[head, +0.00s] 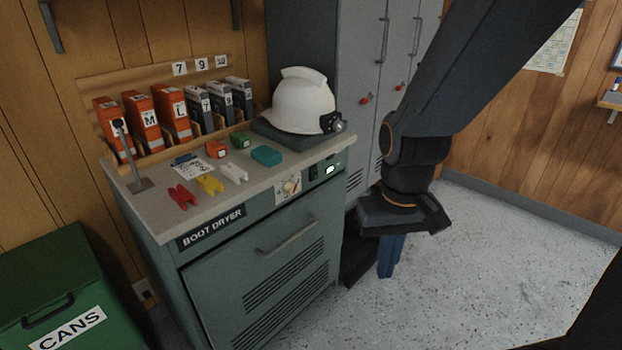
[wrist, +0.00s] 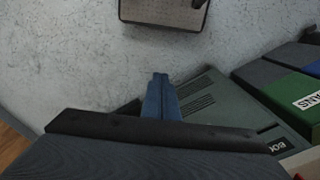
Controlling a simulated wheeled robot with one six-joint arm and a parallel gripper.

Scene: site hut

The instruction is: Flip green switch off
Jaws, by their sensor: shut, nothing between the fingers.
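The green switch (head: 330,169) is a small lit green rocker on the front panel of the boot dryer (head: 210,240), near its top right corner. A dark switch (head: 314,172) sits just left of it. I cannot tell the rocker's tilt at this size. My gripper (head: 387,270) is to the right of the dryer, lower than the switch and apart from it, with blue fingers pointing down and shut together. In the wrist view the closed fingers (wrist: 160,85) show over the floor beside the dryer (wrist: 205,105). The switch does not show in the wrist view.
A white helmet (head: 302,103) with a lamp stands on the dryer top, among coloured clips and boxes. Grey lockers (head: 362,75) stand behind. A green cans bin (head: 60,290) is at left. The speckled floor (head: 490,270) at right is clear.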

